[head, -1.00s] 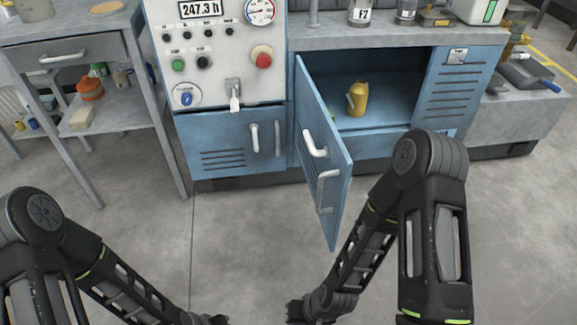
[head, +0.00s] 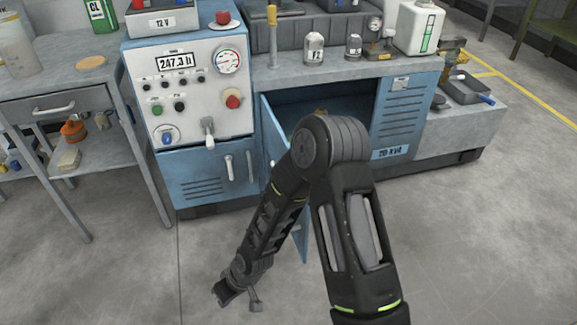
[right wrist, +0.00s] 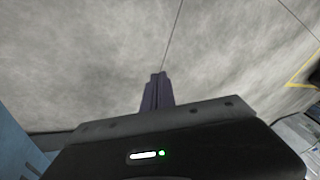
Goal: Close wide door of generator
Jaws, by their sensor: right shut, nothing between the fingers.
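The generator is a blue cabinet (head: 390,125) with a white control panel (head: 160,110). Its wide door (head: 304,238) stands open, swung out toward me from the hinge side next to the narrow door (head: 205,182). My right arm hides most of the wide door, including its handle, in the head view. My right gripper (head: 237,296) is low over the floor, to the left of the door's lower end. In the right wrist view its fingers (right wrist: 157,92) are shut and empty, with bare floor beyond. My left gripper is out of view.
A grey workbench with a drawer (head: 50,108) stands at the left. Bottles and a white canister (head: 420,28) stand on the generator's top. The grey floor (head: 480,240) in front is clear. A blue surface (right wrist: 15,155) shows at the right wrist view's left edge.

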